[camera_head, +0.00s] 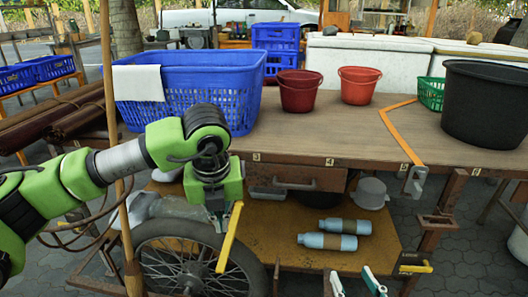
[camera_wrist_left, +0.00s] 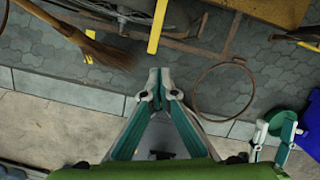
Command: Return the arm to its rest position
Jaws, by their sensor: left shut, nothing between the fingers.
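My left arm (camera_head: 120,162), green and grey, comes in from the left in the head view and bends down in front of the cart. My left gripper (camera_head: 216,222) hangs at its end, small and hard to make out there. In the left wrist view its fingers (camera_wrist_left: 155,80) meet at the tips with nothing between them, above grey paving. My right gripper (camera_head: 355,281) shows at the bottom edge of the head view, its two white and teal fingertips apart and empty. It also shows at the right of the left wrist view (camera_wrist_left: 275,137).
The wooden cart table (camera_head: 330,130) holds a blue basket (camera_head: 190,85), two red buckets and a black tub (camera_head: 487,103). Bottles (camera_head: 335,226) lie on the lower shelf. A wheel (camera_head: 185,255) and yellow bar (camera_head: 229,240) are near my left gripper.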

